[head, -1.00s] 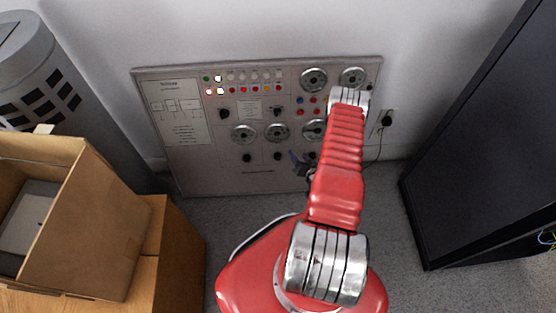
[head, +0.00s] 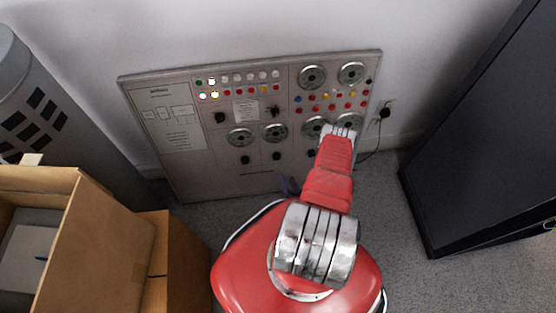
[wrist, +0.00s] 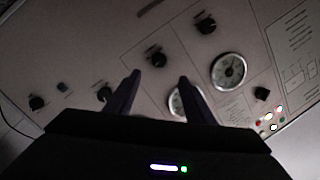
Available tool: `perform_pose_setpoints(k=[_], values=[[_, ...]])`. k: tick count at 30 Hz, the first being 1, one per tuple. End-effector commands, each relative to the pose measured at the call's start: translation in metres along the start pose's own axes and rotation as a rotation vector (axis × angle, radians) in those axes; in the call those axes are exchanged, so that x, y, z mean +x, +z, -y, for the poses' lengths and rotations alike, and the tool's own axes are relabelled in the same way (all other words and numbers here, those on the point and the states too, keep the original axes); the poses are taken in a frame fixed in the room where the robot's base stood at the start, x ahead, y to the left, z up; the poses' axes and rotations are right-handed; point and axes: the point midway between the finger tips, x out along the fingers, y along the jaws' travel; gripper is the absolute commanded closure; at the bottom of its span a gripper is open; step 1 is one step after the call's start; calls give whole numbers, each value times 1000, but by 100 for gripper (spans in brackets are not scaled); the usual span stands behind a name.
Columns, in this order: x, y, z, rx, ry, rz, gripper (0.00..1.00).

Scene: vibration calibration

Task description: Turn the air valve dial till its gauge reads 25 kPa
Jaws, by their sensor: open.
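The grey control panel (head: 225,182) stands against the wall, with round gauges and black dials. In the wrist view my gripper (wrist: 160,76) is open and empty, its two dark purple fingers pointing at the panel. A black dial (wrist: 156,56) shows just beyond the gap between the fingertips; I cannot tell whether they touch it. The right finger partly hides a second gauge (wrist: 177,103). Labels and needle readings are too small to read, so I cannot tell which dial is the air valve.
Lit indicator lamps (head: 207,95) and coloured buttons (head: 330,107) are on the panel. Cardboard boxes (head: 105,245) and a grey bin (head: 45,110) stand left. A black cabinet (head: 470,150) stands right, near a wall plug (head: 385,112). Some carpet (head: 385,190) is clear.

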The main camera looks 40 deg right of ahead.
Motion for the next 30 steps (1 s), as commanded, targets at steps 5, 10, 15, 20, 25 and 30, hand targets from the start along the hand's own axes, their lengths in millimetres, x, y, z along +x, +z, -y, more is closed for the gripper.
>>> perform_pose_setpoints(k=[5,10,15,20,25,30], values=[[2,-2,-2,1,5,-4,51],[13,-2,-2,-1,4,-3,51],[32,-2,-2,-1,4,-5,51],[54,-2,-2,0,3,-5,51],[80,-3,-3,-1,6,-6,51],[106,-4,-3,-1,5,-7,51]])
